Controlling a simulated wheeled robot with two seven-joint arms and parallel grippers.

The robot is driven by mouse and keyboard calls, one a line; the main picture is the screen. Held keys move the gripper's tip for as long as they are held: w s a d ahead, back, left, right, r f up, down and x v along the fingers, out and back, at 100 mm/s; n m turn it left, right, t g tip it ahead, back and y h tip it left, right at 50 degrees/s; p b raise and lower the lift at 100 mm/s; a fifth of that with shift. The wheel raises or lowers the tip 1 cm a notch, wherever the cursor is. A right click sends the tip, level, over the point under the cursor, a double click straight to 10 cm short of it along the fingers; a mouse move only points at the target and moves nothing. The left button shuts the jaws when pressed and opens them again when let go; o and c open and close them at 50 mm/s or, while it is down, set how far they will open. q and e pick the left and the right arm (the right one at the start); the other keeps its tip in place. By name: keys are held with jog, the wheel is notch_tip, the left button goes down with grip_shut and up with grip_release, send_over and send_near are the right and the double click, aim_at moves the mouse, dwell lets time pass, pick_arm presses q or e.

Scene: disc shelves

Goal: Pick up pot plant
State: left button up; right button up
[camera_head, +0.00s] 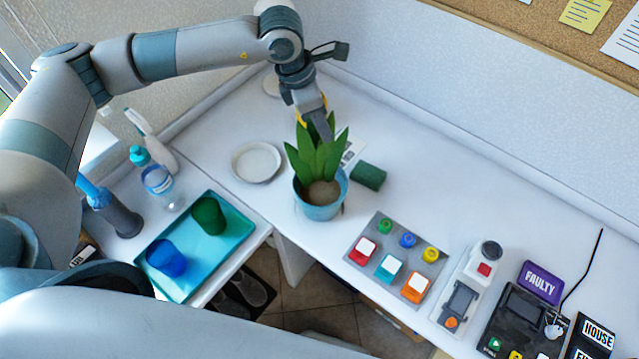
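The pot plant is a blue pot (320,205) with upright green leaves (316,158), standing near the front edge of the white table. My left gripper (315,112) comes down from above, just behind and over the tops of the leaves. Its yellow-marked fingers look spread a little apart, and the leaf tips partly hide the space under them. I cannot tell whether a finger touches a leaf. The pot itself is clear of the gripper. My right gripper is not in view.
A white plate (257,162) lies left of the pot, and a dark green cylinder (368,176) lies right of it. A grey button panel (398,258) is to the right. A teal tray (197,248) with two cups is at left. The table's back right is clear.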

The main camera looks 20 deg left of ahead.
pick_arm(q)
grip_shut()
dwell(1.0)
jog(key=shift+w+r, duration=0.1)
jog(key=shift+r, duration=0.05)
